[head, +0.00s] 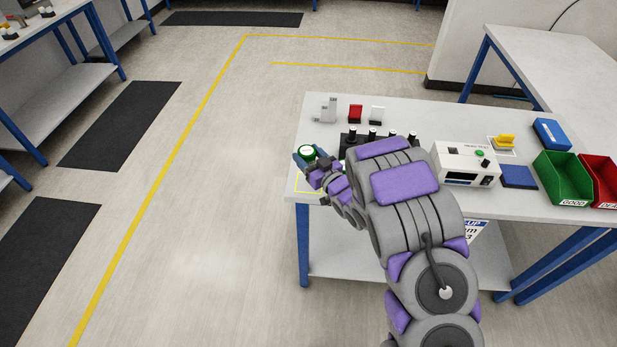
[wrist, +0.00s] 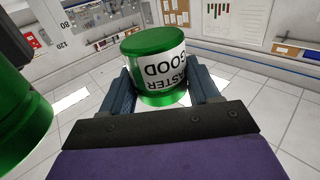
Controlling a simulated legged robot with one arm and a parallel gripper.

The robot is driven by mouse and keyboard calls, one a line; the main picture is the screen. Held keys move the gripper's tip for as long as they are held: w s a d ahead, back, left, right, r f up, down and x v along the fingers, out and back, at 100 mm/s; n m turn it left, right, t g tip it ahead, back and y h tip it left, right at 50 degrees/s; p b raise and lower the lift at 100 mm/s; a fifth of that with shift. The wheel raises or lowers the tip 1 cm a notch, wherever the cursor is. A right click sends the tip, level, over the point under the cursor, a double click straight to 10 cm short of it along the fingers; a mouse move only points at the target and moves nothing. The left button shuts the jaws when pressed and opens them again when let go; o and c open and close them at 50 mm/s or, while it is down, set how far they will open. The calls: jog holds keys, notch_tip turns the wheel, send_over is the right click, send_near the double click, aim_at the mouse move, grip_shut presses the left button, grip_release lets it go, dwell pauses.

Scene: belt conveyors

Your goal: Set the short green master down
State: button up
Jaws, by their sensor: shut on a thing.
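The short green master (wrist: 153,42) is a green cylinder with a white label reading "MASTER GOOD", upside down in the wrist view. My gripper (wrist: 162,82) is shut on it, with one blue-grey finger on each side.
A second green cylinder (wrist: 20,120) shows at the left of the wrist view. A black rack (head: 345,151) with black knobs stands beside my gripper. A gauge box (head: 464,163) and bins (head: 563,178) are rightward.

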notch_tip(320, 180, down, 8)
jog(key=shift+d+r+b, duration=0.15)
jog(key=shift+r+b, duration=0.1)
jog(key=shift+b, duration=0.35)
jog(key=shift+f, duration=0.1)
jog(key=o, duration=1.3)
jog(key=shift+f, duration=0.1)
jog(key=shift+c, duration=0.2)
jog(key=p+v, duration=0.2)
jog(key=v, duration=1.5)
jog(key=shift+s, duration=0.2)
jog(key=shift+d, duration=0.15)
